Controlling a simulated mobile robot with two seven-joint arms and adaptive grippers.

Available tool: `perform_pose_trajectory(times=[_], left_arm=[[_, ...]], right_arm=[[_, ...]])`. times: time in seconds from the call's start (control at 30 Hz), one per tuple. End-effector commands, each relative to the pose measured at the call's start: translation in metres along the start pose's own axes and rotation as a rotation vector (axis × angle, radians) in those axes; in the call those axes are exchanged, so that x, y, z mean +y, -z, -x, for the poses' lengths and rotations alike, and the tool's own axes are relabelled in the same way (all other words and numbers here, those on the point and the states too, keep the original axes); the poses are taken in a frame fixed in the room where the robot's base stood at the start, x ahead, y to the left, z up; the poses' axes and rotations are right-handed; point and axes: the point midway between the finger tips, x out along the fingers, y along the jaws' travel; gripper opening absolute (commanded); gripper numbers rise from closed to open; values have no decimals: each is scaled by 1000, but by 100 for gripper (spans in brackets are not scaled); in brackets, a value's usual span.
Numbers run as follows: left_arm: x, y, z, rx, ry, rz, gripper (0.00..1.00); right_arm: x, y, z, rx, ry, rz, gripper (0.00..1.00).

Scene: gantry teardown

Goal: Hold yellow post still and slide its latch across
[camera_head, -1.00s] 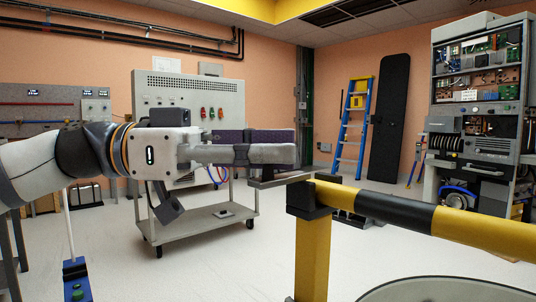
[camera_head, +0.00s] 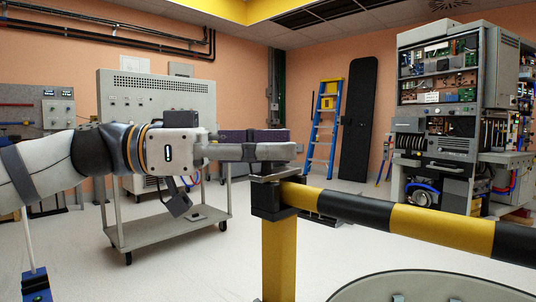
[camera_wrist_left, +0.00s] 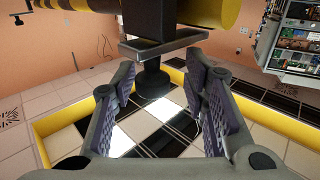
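The yellow post (camera_head: 279,262) stands upright right of centre in the head view, with a black block (camera_head: 270,202) at its top. The latch, a flat grey metal plate (camera_head: 279,173), lies over that block; it also shows in the left wrist view (camera_wrist_left: 184,43). A black knob (camera_wrist_left: 152,82) on the plate sits between the fingers in the wrist view. My left gripper (camera_head: 272,145) reaches in from the left above the plate. Its fingers (camera_wrist_left: 160,88) are apart on both sides of the knob, with a gap on the right side. My right gripper is out of view.
A yellow and black barrier bar (camera_head: 415,220) runs right from the post top. A round grey surface (camera_head: 430,290) is low at the front. A grey cart (camera_head: 170,230) stands behind my left arm. A blue ladder (camera_head: 322,130) and electronics rack (camera_head: 440,120) stand farther back.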

Motion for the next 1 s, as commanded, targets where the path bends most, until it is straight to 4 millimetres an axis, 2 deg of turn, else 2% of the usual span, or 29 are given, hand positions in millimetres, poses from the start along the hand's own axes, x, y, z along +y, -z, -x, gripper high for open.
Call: perform_pose_trajectory(times=[0.27, 0.37, 0.6, 0.7, 0.83, 1.0], left_arm=[[0, 0, 4, 0, 0, 0, 41], [-1, 0, 21, 0, 3, 0, 41], [0, 0, 86, 0, 3, 1, 41], [0, 0, 105, 0, 1, 0, 41], [0, 0, 118, 0, 0, 0, 41], [0, 0, 120, 0, -1, 0, 41]], right_arm=[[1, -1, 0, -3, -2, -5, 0], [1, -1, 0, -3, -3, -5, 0], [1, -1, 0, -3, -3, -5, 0], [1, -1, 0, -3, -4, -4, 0], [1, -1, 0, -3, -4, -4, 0], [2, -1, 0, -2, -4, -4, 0]])
